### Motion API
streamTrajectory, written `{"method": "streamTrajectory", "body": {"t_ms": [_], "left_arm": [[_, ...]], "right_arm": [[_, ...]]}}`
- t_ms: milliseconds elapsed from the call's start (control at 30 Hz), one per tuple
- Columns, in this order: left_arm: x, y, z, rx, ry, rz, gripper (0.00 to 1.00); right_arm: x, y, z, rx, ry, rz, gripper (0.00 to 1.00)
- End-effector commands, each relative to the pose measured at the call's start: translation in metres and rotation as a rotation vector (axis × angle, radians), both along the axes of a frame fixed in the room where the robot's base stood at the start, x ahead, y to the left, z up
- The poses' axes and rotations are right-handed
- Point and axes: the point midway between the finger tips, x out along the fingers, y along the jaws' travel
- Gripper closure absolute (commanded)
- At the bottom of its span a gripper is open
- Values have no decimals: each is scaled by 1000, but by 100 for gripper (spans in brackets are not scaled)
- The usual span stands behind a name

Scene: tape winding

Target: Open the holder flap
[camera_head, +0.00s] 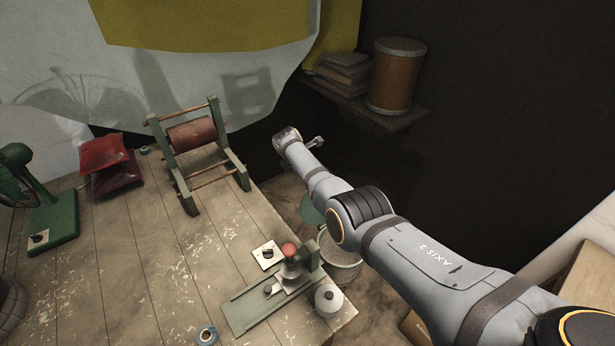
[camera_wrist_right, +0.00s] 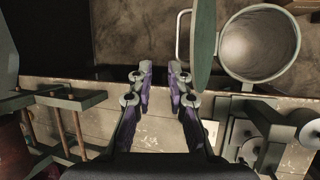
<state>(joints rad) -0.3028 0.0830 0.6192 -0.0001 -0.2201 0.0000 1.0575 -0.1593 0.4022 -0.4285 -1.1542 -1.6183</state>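A green stand (camera_head: 283,287) with a red knob (camera_head: 289,250) and metal parts sits at the table's front right; it also shows at the right of the right wrist view (camera_wrist_right: 250,128). A green frame (camera_head: 228,160) holding a red roll (camera_head: 192,133) stands further back. I cannot tell which part is the holder flap. My right gripper (camera_wrist_right: 159,68) is open and empty, with its fingers apart across the table edge in the right wrist view. In the head view, it shows only partly beyond my right wrist. My left gripper is not in view.
A grey bucket (camera_head: 341,262) with a green lid (camera_head: 312,209) raised stands beside the table edge; it also shows near the right gripper (camera_wrist_right: 262,45).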

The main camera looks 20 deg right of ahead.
Motion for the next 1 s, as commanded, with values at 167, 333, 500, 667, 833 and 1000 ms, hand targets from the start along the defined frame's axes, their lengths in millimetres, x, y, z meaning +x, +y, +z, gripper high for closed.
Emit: {"method": "streamTrajectory", "body": {"t_ms": [167,333,500,667,833,1000], "left_arm": [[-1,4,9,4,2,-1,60],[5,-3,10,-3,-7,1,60],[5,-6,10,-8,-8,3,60],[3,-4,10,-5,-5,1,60],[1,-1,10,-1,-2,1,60],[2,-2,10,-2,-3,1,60]], "right_arm": [[0,5,13,-2,4,-1,82],[-1,7,16,-3,6,-2,82],[-1,7,15,-3,7,-2,82],[-1,6,15,-3,8,-4,82],[-2,8,17,-4,7,-3,82],[-7,13,31,-3,5,-3,82]]}}
